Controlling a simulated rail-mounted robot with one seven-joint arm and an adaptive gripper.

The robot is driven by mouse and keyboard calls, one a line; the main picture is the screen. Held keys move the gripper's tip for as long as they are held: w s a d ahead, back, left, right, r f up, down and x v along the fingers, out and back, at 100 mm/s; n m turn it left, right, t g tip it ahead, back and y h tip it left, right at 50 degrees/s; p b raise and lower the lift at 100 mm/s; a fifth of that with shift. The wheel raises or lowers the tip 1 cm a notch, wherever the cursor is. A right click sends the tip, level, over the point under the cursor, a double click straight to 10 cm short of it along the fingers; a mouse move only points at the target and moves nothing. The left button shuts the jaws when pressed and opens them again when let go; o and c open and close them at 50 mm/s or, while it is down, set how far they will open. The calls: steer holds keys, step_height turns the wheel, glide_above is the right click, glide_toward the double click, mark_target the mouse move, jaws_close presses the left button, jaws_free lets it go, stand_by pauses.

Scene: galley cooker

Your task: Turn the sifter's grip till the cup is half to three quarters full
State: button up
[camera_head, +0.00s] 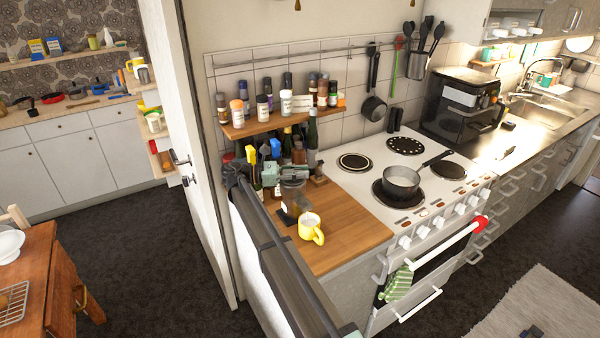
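A yellow cup (318,236) stands on the wooden counter left of the cooker, its handle toward the front. Something pale shows inside its mouth, but I cannot tell how full it is. Just behind and left of the cup is a dark, partly see-through cylinder that looks like the sifter (293,199). My gripper (290,174) is at the top of this cylinder, reaching in from the left. Its fingers are small and blend with the bottles behind, so I cannot tell whether they are shut on the grip.
Several bottles (312,137) crowd behind my gripper, under a spice shelf (280,119). A pan (402,182) sits on the white cooker (365,192) to the right. The wooden counter (345,233) is bare right of the cup. An open door (205,150) stands left.

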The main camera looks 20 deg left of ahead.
steer(key=o, duration=0.3)
steer(key=shift+d, duration=0.1)
steer(key=v, duration=0.7)
steer(key=shift+a, duration=0.25)
steer(key=shift+s, duration=0.1)
